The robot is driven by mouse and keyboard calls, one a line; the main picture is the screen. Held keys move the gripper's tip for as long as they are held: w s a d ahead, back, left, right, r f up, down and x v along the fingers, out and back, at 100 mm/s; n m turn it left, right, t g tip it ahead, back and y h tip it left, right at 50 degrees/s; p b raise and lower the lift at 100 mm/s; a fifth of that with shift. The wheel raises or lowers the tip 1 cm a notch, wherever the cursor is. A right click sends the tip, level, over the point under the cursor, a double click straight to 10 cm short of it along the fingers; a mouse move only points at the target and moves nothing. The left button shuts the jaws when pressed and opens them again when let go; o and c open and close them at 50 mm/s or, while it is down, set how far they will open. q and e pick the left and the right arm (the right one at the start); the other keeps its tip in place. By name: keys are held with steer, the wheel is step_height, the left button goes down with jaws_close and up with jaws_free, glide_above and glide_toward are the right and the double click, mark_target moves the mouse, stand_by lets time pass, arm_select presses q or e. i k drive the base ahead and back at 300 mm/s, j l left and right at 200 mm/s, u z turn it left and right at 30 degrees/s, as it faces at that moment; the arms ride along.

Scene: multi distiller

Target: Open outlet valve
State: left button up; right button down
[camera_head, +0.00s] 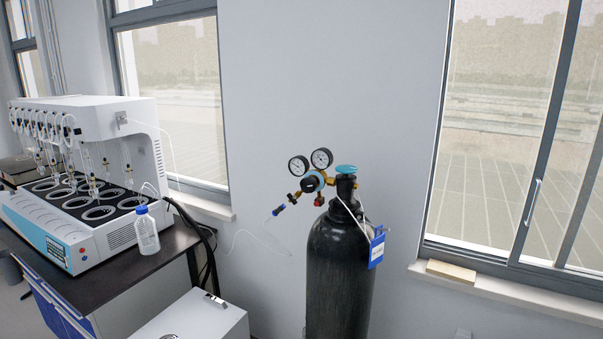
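A black gas cylinder (340,262) stands upright against the wall, right of centre. A regulator (313,182) with brass fittings sits at its top, left of the teal cylinder handwheel (346,169). Two round gauges show on it, a left gauge (298,166) and a right gauge (322,158). I cannot tell whether any valve is open or shut. Neither of my grippers is in view.
A white multi-position distiller (95,165) stands on a dark bench (150,256) at left, with a blue-capped bottle (147,232) beside it. A white cabinet (195,318) is at the bottom, left of the cylinder. A blue-edged tag (377,248) hangs on the cylinder. Windows flank the wall.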

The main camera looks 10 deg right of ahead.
mark_target(292, 198)
steer(key=i+j+z, duration=0.15)
steer(key=j+z, duration=0.2)
steer(key=z, duration=0.15)
steer(key=j+z, duration=0.55)
steer(key=j, duration=0.4)
steer(key=i+j+z, duration=0.1)
steer(key=j, duration=0.35)
